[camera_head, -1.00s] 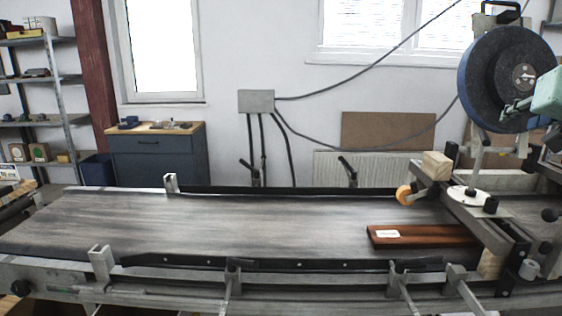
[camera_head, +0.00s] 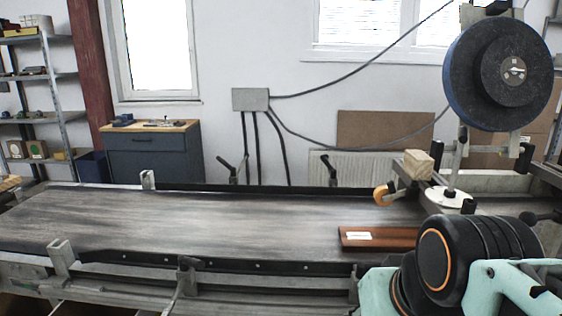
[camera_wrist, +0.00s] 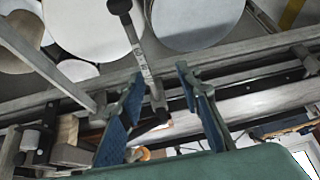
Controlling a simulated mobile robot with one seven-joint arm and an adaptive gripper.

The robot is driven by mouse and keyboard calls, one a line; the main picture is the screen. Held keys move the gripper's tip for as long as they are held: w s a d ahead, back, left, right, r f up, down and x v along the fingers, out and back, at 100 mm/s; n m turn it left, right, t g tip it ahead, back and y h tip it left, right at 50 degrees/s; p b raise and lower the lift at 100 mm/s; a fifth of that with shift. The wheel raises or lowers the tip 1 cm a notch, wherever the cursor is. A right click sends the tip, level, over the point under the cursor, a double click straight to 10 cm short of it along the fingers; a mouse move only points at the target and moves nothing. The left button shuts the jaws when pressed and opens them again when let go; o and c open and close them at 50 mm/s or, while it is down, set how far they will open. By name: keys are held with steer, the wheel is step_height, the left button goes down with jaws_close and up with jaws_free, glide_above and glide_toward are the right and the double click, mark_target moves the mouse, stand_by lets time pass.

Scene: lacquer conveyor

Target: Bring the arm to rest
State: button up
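My gripper (camera_wrist: 160,80) is in the wrist view, its two blue fingers spread apart with nothing held between them. A metal rod and frame parts show behind the gap, and I cannot tell how far off they are. In the head view my arm shows at the lower right as black and mint-green links, in front of the right end of the conveyor (camera_head: 150,220). My gripper is out of the head view. A red-brown board (camera_head: 390,244) with a white label lies flat on the belt, partly hidden by my arm.
A large dark reel (camera_head: 498,73) stands above the conveyor's right end. Below it are a white round base (camera_head: 447,201), a wooden block (camera_head: 418,164) and an orange roller (camera_head: 383,195). Rails line both belt edges. The belt's left and middle are clear.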

step_height(320, 180, up, 21)
steer(key=s+p, duration=0.1)
steer(key=p, duration=2.1)
steer(key=shift+d+r+p, duration=0.2)
steer(key=shift+p, duration=0.15)
